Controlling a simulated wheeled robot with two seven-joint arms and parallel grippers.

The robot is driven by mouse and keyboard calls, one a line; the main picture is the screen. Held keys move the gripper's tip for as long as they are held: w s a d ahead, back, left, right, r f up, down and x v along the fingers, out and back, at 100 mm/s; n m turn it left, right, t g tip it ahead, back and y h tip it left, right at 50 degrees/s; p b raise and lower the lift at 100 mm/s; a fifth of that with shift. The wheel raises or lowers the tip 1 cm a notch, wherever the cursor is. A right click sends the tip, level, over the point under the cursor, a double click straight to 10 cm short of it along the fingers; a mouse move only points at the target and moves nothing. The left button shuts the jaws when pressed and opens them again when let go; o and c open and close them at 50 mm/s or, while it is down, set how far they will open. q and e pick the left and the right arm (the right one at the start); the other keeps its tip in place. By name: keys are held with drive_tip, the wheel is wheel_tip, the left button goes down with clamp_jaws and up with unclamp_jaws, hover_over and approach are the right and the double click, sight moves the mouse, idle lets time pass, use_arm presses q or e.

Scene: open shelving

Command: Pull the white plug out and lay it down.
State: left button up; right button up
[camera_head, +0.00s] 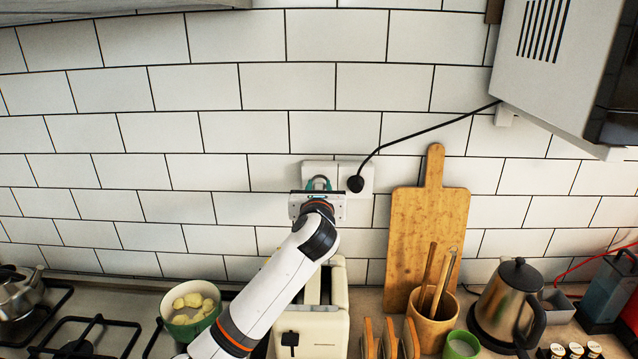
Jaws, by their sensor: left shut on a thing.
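My left gripper (319,183) is up at the tiled wall, in front of the left part of a white double socket (345,168). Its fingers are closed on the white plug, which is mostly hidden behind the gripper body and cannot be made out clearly. I cannot tell whether the plug is still fully seated in the socket. A black plug (355,184) with a black cord sits in the right part of the socket, close beside the gripper. My right gripper is not in view.
A cream toaster (338,310) stands below my left arm. A wooden cutting board (425,235) leans on the wall to the right, with a utensil pot (432,322) before it. A green bowl (190,308) stands left. A kettle (508,300) stands right. The counter is crowded.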

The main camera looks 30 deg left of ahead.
sight(319, 188)
use_arm(q)
drive_tip(key=shift+p+v, duration=1.1)
drive_tip(key=shift+v, duration=0.45)
drive_tip(key=shift+s+d+f, duration=0.1)
drive_tip(key=shift+s, duration=0.15)
